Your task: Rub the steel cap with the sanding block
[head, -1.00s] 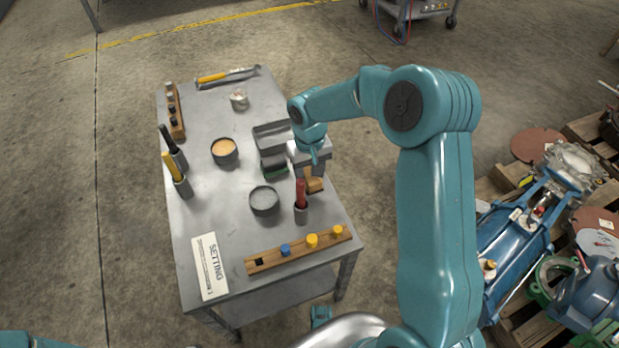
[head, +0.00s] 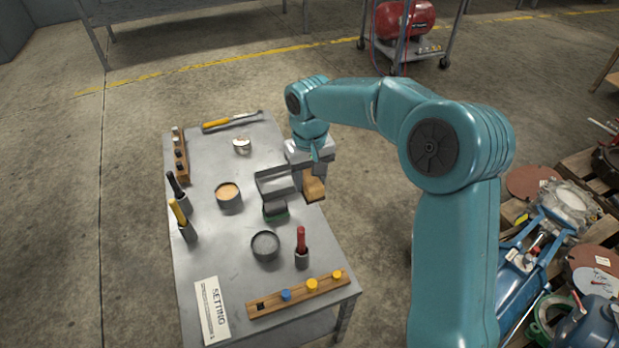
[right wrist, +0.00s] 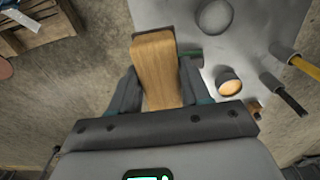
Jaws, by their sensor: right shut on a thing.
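My right gripper (head: 312,172) is shut on a wooden block (head: 314,189), which looks like the sanding block. It is held up near the right edge of the grey table. In the right wrist view the block (right wrist: 157,68) shows between the two fingers, with the tabletop to its right. A small round silvery piece (head: 242,146), which may be the steel cap, stands on the far part of the table, left of and apart from the gripper. My left gripper is not in view.
The table (head: 220,265) holds a grey tray (head: 272,182), a green-black pad (head: 275,211), a tin of orange stuff (head: 228,195), an empty dark tin (head: 265,246), a red-handled tool (head: 301,240) in a holder and a wooden rack (head: 298,294). Pallets of parts lie at right.

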